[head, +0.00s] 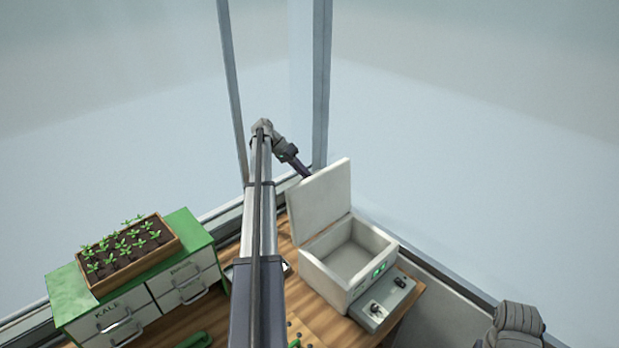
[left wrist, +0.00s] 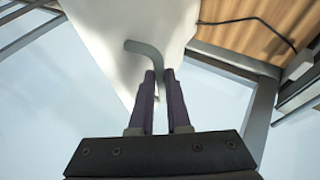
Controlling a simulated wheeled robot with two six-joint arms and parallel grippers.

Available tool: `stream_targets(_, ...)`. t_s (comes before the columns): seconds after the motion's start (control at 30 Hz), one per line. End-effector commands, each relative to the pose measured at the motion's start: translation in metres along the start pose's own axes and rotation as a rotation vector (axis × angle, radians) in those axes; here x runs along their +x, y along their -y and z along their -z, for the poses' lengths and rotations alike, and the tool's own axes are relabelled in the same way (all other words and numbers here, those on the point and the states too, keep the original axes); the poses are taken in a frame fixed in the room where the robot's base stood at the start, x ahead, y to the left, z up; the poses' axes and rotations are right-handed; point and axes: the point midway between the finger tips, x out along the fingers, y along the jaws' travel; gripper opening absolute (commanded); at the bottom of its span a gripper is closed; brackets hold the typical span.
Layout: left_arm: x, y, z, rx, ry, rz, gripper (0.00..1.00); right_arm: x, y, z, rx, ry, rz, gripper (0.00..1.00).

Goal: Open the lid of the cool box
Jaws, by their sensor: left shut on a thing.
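The white cool box (head: 325,271) stands on the wooden bench, and its empty pale inside shows. Its lid (head: 322,200) is raised, standing steeply up from the box's back left edge. My left gripper (head: 305,173) is at the lid's upper left edge, its tips partly hidden behind the lid. In the left wrist view my gripper's purple fingers (left wrist: 159,82) are shut on a grey bent handle (left wrist: 146,50), with the white lid (left wrist: 110,30) behind it. The right gripper is not in view; only a grey piece of my right arm shows at the bottom right.
A grey control panel (head: 382,303) with knobs adjoins the box's front. A green cabinet (head: 70,287) with white drawers bears a wooden tray (head: 163,256) of seedlings at left. A black cable (left wrist: 262,20) lies on the wood. Window posts (head: 321,80) rise behind the arm.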

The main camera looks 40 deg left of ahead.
Motion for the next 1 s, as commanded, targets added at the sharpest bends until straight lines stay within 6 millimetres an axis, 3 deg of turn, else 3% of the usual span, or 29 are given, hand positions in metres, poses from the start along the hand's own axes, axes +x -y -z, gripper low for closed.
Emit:
stream_targets(0.2, 0.001, 0.011, 0.000, 0.000, 0.007, 0.002, 0.00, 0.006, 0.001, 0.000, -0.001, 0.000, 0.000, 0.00)
stream_targets(0.67, -0.002, 0.016, 0.001, -0.002, 0.001, 0.007, 0.00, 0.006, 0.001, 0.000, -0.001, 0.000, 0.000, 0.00)
stream_targets(0.7, -0.002, 0.016, 0.001, -0.002, 0.001, 0.007, 0.16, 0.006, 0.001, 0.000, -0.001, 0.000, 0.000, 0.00)
stream_targets(0.93, -0.003, 0.015, 0.002, -0.001, 0.000, 0.005, 0.42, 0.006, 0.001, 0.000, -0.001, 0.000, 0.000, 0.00)
stream_targets(1.0, -0.002, 0.015, 0.002, -0.001, 0.000, 0.004, 0.45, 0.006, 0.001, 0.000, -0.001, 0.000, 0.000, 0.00)
